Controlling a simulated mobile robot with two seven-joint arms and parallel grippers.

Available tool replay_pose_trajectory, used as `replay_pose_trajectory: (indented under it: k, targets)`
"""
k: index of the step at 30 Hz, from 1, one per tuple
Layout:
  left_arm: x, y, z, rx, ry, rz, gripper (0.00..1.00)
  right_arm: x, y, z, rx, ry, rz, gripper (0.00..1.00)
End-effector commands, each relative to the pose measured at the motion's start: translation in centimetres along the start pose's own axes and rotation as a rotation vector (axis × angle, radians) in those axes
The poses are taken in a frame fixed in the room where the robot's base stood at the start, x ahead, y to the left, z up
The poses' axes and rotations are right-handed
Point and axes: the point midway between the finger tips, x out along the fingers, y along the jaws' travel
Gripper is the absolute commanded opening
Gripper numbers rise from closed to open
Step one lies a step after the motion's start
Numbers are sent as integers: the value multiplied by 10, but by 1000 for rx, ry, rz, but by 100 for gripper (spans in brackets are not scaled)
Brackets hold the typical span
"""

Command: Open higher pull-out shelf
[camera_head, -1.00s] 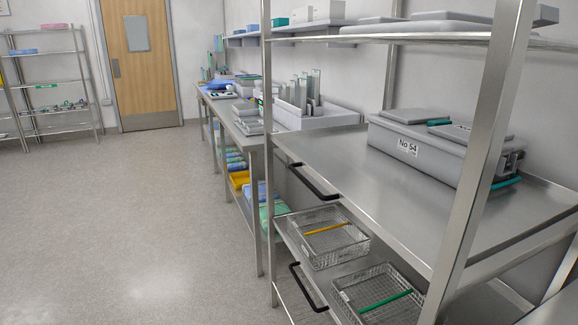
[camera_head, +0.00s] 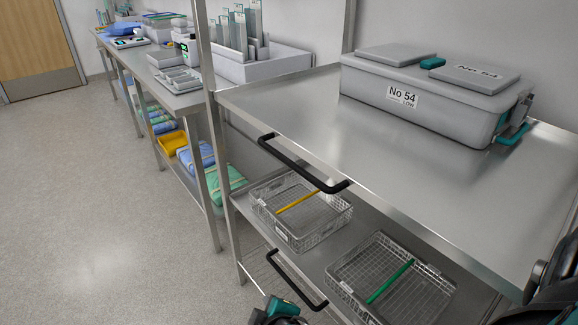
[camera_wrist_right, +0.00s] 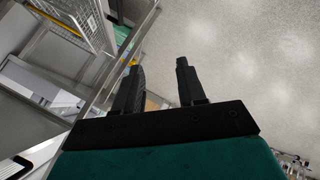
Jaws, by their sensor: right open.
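The higher pull-out shelf (camera_head: 300,110) is a flat steel surface with a black bar handle (camera_head: 302,166) on its front edge. Its front edge looks in line with the rack frame. A grey box labelled No 54 (camera_head: 430,95) stands on it. In the right wrist view my right gripper (camera_wrist_right: 160,85) is open and empty, with the floor and a shelf edge beyond its fingers. A teal and black part of my arm (camera_head: 278,312) shows at the bottom of the head view, below the lower handle; its fingers are cut off. My left gripper is not seen.
The lower shelf (camera_head: 312,258) has its own black handle (camera_head: 297,281) and holds two wire baskets, one with a yellow bar (camera_head: 297,201), one with a green bar (camera_head: 390,281). A steel post (camera_head: 207,75) stands at left. The floor (camera_head: 75,190) left of the rack is clear.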

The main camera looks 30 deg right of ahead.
Motion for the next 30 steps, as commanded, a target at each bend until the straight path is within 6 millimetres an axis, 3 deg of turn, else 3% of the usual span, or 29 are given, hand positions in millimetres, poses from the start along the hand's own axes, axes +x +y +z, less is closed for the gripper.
replay_pose_trajectory:
  k: [4, 7, 12, 15, 21, 26, 30]
  targets:
    - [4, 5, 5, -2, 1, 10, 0, 4, 42, -30, -222, -133, 217, 40]
    - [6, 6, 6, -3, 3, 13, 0, -10, 82, -57, -357, -243, 431, 40]
    - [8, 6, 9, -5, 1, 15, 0, -62, 140, -101, -442, -432, 813, 40]
    - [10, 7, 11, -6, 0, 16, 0, -93, 156, -116, -423, -508, 975, 40]
    - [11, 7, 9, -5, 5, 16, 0, -122, 168, -126, -380, -577, 1118, 40]
    - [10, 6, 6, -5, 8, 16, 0, -120, 185, -122, -376, -584, 1130, 40]
    - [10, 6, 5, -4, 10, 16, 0, -111, 211, -116, -376, -583, 1130, 40]
